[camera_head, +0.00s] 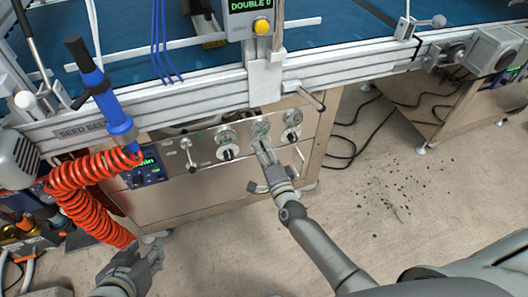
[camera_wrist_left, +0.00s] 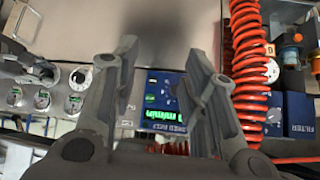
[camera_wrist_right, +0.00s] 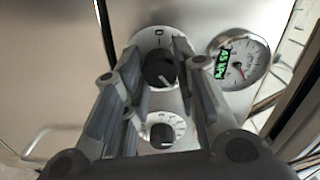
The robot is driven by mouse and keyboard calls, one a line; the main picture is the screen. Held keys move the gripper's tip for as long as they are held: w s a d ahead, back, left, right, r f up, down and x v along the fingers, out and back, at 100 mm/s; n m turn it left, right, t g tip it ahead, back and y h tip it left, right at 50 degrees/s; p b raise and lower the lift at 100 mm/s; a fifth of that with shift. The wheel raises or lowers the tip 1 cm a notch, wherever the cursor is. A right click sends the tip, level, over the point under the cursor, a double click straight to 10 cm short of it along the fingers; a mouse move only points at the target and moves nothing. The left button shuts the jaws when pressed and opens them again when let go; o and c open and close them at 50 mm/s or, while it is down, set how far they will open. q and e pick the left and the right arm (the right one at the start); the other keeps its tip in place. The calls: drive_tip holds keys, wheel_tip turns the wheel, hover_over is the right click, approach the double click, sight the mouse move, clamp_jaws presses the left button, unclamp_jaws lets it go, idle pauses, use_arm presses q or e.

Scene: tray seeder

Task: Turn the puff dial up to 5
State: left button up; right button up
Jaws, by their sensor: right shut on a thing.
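The steel front panel (camera_head: 180,200) carries a row of round gauges with dials below them. My right gripper (camera_head: 264,146) is at the middle dial and hides most of it in the head view. In the right wrist view a dark knob on a white dial face (camera_wrist_right: 158,70) sits between the fingertips, and the gripper is shut on this dial. I cannot read its name or its setting. My left gripper (camera_head: 152,256) is low in front of the panel's left part; in the left wrist view its fingers (camera_wrist_left: 163,58) are apart and empty.
Other dials stand left (camera_head: 228,154) and right (camera_head: 291,136) of the held one. A gauge with a green readout (camera_wrist_right: 238,62) is beside it. A red coiled hose (camera_head: 75,185) and a blue tool (camera_head: 102,95) hang at left. Black cables lie on the floor at right.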

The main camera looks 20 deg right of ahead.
use_arm(q)
drive_tip(key=shift+w+d+r+t, duration=0.25)
drive_tip(key=shift+w+r+t, duration=0.2)
drive_tip(key=shift+w, duration=0.25)
use_arm(e)
drive_tip(key=shift+d+m, duration=0.1)
drive_tip(key=shift+m, duration=0.6)
drive_tip(key=o, duration=1)
drive_tip(key=shift+o, duration=0.2)
drive_tip(key=shift+s, duration=0.1)
drive_tip(key=s, duration=1.1)
drive_tip(key=shift+s+d, duration=0.2)
drive_tip(key=shift+s, duration=0.2)
drive_tip(key=shift+a, duration=0.1)
